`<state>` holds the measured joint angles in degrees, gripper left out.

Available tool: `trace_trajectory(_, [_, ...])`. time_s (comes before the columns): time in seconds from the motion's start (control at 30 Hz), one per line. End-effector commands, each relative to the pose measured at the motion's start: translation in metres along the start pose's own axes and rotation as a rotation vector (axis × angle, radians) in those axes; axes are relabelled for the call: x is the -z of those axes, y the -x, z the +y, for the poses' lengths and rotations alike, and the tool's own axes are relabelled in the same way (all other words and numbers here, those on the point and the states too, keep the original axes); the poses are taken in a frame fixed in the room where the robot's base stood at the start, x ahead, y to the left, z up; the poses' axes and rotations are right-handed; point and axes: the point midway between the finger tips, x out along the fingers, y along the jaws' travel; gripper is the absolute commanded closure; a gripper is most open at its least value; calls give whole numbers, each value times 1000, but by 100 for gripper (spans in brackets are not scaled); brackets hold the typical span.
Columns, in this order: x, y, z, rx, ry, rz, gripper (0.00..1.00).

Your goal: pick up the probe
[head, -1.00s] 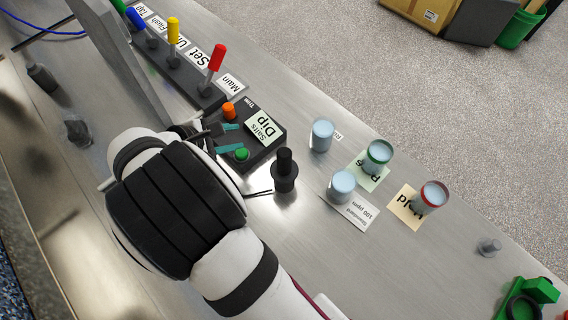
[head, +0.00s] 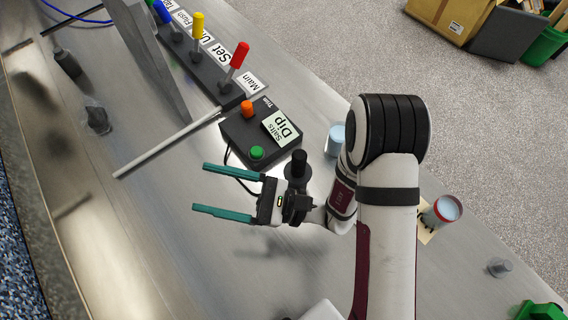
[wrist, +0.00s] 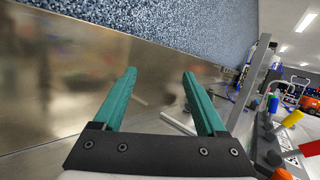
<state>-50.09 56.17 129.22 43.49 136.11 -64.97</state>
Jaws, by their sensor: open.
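A black upright piece (head: 299,163), which looks like the probe in its holder, stands on the metal bench in the head view. A thin dark cable runs from the meter box (head: 262,133) towards it. My gripper (head: 200,187) shows left of this piece with teal fingers wide apart and nothing between them. The fingers point left, away from it, and the gripper's body covers its lower part. In the wrist view my gripper (wrist: 158,75) is also open and empty; the probe is not seen there.
A blue-topped cup (head: 335,138) and a red-rimmed cup (head: 446,209) stand near my arm, which hides other cups. Coloured levers (head: 236,64) and a slanted grey panel (head: 158,60) stand at the back. A pale rod (head: 165,146) shows left of the meter box.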

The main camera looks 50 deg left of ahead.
Motion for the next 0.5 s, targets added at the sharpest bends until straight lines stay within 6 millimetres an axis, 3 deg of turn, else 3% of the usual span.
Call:
trace_trajectory(0.03, [7, 35, -50, 321, 6, 43, 26])
trace_trajectory(0.1, [15, 90, -97, 667, 37, 112, 26])
trace_trajectory(0.17, [18, 131, -117, 864, 60, 163, 26])
trace_trajectory(0.2, [26, 148, -116, 940, 54, 207, 26])
trace_trajectory(0.33, [52, 163, -93, 999, 17, 328, 26])
trace_trajectory(0.5, [60, 150, -113, 999, 20, 334, 26])
